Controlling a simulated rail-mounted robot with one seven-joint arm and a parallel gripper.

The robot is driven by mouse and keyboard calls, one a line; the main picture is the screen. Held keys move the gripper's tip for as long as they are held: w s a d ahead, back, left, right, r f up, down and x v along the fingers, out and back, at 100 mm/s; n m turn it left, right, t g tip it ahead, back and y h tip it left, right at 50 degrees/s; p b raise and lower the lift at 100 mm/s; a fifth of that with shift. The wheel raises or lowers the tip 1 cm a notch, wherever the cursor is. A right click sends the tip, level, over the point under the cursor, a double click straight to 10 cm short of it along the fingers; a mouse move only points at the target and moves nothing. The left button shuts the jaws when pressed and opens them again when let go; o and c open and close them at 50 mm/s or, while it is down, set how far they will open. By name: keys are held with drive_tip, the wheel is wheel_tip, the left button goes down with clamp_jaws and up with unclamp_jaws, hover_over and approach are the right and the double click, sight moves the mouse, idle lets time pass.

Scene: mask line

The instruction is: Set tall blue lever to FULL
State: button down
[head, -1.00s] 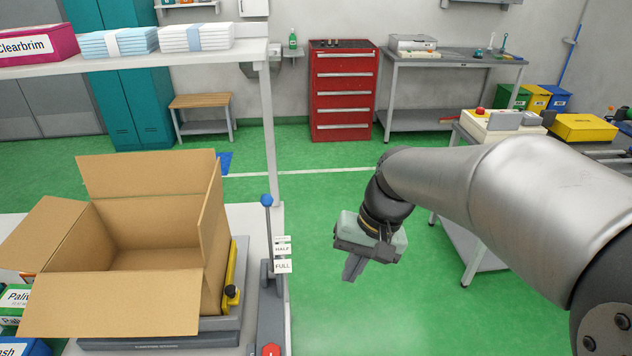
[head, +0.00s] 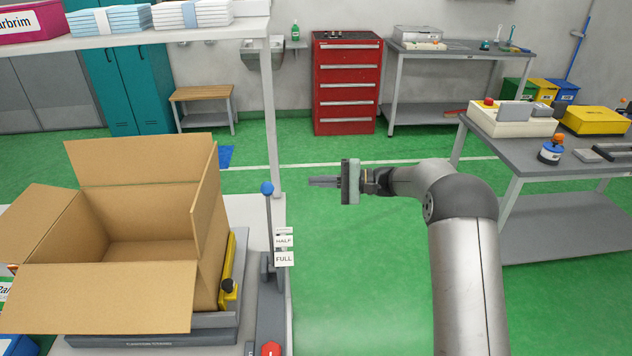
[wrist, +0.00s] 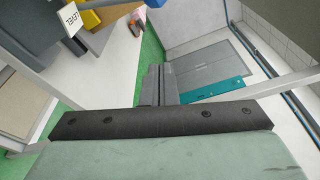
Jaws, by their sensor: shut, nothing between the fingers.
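The tall lever (head: 268,222) stands almost upright, with a grey shaft and a blue ball knob (head: 267,188). It is on a grey base (head: 270,310) at the right edge of the work table. White tags beside the shaft read HALF (head: 284,241) and FULL (head: 284,259), FULL lower; a further tag above HALF is too small to read. My gripper (head: 312,181) is shut and empty, its fingers pointing left toward the knob, to the right of it and apart in the picture.
An open cardboard box (head: 130,300) stands left of the lever, with a yellow part with a black knob (head: 229,285) between them. A red button (head: 271,349) is at the lever base's near end. A shelf post (head: 273,120) rises behind.

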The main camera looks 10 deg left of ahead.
drive_tip(key=s+a+p, duration=0.4)
drive_tip(key=a, duration=0.4)
drive_tip(key=shift+s+a+r, duration=0.15)
drive_tip(key=shift+a+r, duration=0.15)
drive_tip(key=shift+r, duration=0.1)
drive_tip(key=shift+s, duration=0.1)
